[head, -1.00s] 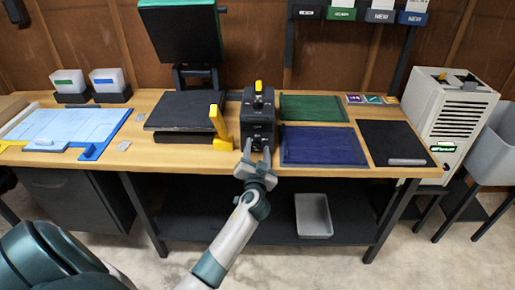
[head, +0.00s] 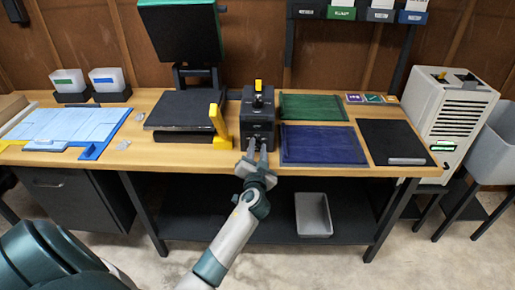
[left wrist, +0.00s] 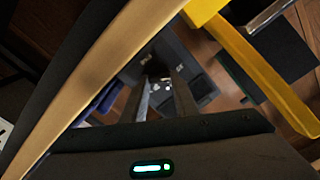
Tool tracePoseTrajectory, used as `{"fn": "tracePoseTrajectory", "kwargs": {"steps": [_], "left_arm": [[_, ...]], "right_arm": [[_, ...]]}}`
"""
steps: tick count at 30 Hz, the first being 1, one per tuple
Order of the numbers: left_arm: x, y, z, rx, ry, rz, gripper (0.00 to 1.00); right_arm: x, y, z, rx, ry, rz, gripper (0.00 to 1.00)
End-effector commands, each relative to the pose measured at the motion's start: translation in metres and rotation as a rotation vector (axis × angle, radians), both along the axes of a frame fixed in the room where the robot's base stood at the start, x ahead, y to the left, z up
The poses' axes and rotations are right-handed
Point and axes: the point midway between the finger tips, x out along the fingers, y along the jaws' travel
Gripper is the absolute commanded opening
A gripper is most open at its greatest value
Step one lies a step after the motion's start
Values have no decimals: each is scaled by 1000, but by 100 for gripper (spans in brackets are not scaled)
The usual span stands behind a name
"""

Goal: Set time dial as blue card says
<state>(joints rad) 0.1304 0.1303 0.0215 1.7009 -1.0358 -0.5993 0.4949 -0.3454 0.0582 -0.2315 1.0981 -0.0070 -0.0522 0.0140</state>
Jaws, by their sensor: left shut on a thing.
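The black box-shaped device (head: 258,112) stands near the front edge of the bench, with a yellow lever (head: 258,86) and a dark round knob on top. My left gripper (head: 257,150) is at the lower front of this device, shut on a small dial there. The fingers hide most of the dial, and its setting cannot be read. In the left wrist view the two fingers (left wrist: 163,98) reach to the device's dark face (left wrist: 185,68). A white card with a blue band (head: 105,78) stands in a holder at the back left; its text is too small to read. My right gripper is not in view.
A dark press with a yellow handle (head: 220,125) stands close left of the device. Green (head: 313,107) and blue (head: 322,146) mats lie to its right, then a black mat (head: 396,146). A light blue board (head: 65,126) lies at far left.

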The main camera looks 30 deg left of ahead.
Motion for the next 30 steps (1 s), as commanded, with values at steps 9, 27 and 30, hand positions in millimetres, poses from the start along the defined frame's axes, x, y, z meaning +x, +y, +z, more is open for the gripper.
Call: {"fn": "tracePoseTrajectory", "kwargs": {"steps": [9, 27, 30], "left_arm": [[0, 0, 0, 180, 110, 1, 4], [1, -1, -1, 664, 406, 0, 4], [1, -1, -1, 745, 456, 0, 4]], "right_arm": [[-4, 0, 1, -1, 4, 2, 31], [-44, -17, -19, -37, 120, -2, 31], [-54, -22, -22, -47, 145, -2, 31]]}}
